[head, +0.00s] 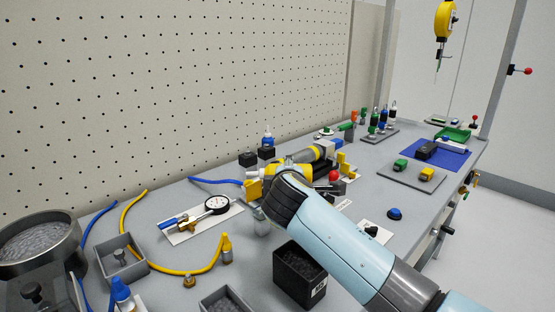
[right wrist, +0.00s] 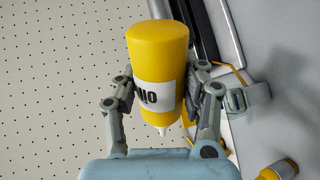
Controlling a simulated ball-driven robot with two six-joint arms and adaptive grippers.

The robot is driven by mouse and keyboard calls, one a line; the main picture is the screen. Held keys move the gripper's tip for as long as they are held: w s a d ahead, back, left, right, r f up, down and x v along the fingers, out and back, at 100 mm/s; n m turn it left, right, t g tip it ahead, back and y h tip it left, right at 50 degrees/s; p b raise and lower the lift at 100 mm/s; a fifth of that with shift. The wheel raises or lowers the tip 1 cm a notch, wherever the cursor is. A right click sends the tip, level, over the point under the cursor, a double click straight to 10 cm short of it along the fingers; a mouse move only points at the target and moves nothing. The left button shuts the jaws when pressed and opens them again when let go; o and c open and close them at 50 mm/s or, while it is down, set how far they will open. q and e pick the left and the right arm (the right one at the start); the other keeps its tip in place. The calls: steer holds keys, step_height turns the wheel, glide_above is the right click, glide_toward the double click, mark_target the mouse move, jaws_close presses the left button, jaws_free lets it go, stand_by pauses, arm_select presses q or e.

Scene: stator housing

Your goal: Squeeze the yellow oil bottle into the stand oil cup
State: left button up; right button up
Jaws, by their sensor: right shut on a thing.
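The yellow oil bottle (right wrist: 157,50) fills the middle of the right wrist view. It has a white label with black letters, partly hidden. Its white nozzle points toward the bottom of that view. My right gripper (right wrist: 160,90) is shut on the bottle, with one finger on each side. In the head view my right arm reaches in from the lower right and its wrist hides most of the gripper. Yellow parts show just beyond the wrist, and I cannot tell which belong to the bottle. I cannot make out the stand oil cup for certain. My left gripper is not in view.
A dial gauge (head: 217,203) lies on a white plate left of my wrist. A black bin (head: 299,274) stands below the arm. A yellow hose (head: 180,270) curves across the bench. A red ball knob (head: 334,176) stands close right of the wrist. The pegboard (head: 150,90) bounds the back.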

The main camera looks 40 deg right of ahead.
step_height(320, 180, up, 8)
steer(key=n+h+p, duration=0.1)
steer(key=n+p, duration=0.1)
steer(key=n+g+h+p, duration=0.1)
steer(key=n, duration=0.1)
steer(key=n+h+p, duration=0.1)
steer(key=n+p, duration=0.1)
steer(key=shift+f+n+g+p, duration=0.25)
steer(key=shift+n+g+p, duration=0.05)
steer(key=shift+g+p, duration=0.1)
step_height(320, 180, down, 3)
steer(key=shift+f+b, duration=0.1)
steer(key=shift+b, duration=1.15)
steer(key=shift+f+b, duration=0.3)
steer(key=shift+f, duration=0.2)
steer(key=shift+r+p, duration=0.1)
steer(key=shift+p, duration=0.25)
steer(key=shift+o, duration=1.4)
jaws_close()
